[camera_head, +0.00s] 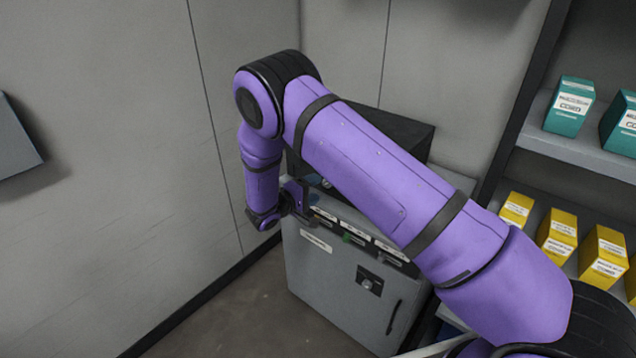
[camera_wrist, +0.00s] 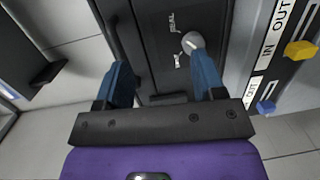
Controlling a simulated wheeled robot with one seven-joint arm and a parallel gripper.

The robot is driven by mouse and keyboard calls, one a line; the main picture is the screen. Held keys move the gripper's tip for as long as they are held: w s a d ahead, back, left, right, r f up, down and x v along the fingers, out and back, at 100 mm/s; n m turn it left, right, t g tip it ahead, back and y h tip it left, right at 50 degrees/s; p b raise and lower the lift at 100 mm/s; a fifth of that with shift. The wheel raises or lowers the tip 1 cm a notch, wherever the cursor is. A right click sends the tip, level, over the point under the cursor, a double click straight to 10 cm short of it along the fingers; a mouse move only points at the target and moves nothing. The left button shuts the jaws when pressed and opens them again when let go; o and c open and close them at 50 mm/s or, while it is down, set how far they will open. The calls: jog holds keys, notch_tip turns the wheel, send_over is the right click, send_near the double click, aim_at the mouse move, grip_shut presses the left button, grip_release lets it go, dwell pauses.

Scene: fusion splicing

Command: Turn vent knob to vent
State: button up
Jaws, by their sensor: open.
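The vent knob (camera_wrist: 192,42) is a small light-grey knob on a dark panel in the wrist view. A white label that looks like "SEAL" (camera_wrist: 172,21) is at its upper left, and another small white label (camera_wrist: 177,62), too small to read, is at its lower left. I cannot tell which label the knob points to. My gripper (camera_wrist: 164,70) is open and empty, its blue fingers spread. The knob lies beyond the fingertips, nearer the right one. In the head view my gripper (camera_head: 298,197) is partly hidden at the cabinet's top left, and I cannot make out the knob.
A grey cabinet (camera_head: 322,270) carries a black box (camera_head: 410,130) and a row of labels. Blue (camera_wrist: 266,107) and yellow (camera_wrist: 300,50) handles stick out at right, beside "IN" and "OUT" labels. Shelves (camera_head: 575,150) with teal and yellow boxes stand right. Floor is clear at front left.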

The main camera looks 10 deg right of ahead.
notch_tip(320, 180, down, 6)
jog(key=w+a+n+t, duration=0.2)
jog(key=a+t, duration=0.1)
jog(key=shift+y, duration=0.4)
jog(key=x, duration=1)
jog(key=shift+d+r, duration=0.2)
jog(key=shift+d, duration=0.15)
jog(key=shift+c, duration=0.2)
jog(key=c, duration=0.9)
